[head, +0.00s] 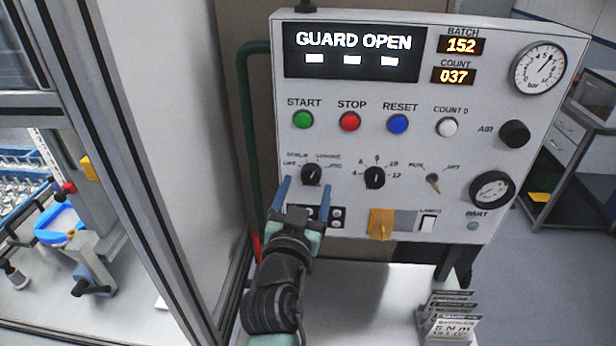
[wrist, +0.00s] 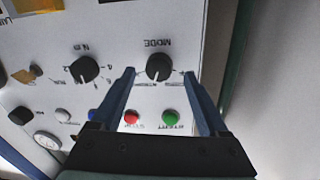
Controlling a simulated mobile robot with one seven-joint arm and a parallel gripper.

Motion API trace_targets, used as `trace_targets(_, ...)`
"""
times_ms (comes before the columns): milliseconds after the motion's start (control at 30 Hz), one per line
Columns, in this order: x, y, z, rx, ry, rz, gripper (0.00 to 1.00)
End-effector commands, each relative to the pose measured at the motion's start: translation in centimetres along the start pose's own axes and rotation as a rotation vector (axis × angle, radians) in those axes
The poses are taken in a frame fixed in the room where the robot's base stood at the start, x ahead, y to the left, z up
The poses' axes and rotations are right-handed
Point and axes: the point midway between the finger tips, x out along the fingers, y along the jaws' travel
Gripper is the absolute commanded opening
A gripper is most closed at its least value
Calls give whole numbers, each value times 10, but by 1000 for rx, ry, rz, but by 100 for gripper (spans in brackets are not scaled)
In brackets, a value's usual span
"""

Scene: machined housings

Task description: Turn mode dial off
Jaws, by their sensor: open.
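The mode dial (head: 312,174) is a round black knob at the lower left of the grey control panel, with small position labels around its upper side. In the wrist view the same mode dial (wrist: 159,67) appears upside down under the word MODE. I cannot tell for sure which label its pointer faces. My gripper (head: 305,186) is open, its two blue fingers reaching up toward the panel on either side of the dial. In the wrist view my gripper (wrist: 159,74) has the dial between its fingertips; contact with the dial cannot be made out.
A second black dial (head: 375,177) is just right of the mode dial. The green start button (head: 303,119) and red stop button (head: 350,121) are above. A yellow part (head: 381,223) is on the panel's lower edge. The display (head: 352,52) reads GUARD OPEN.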

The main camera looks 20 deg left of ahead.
Motion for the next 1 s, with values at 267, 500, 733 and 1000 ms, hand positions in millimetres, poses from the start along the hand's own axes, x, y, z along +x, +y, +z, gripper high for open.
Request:
trace_targets(267,21,0,-1,0,1,1,78)
trace_targets(500,23,0,0,0,1,0,78)
trace_targets(733,23,0,0,0,1,0,51)
trace_targets(1000,23,0,0,0,1,1,2)
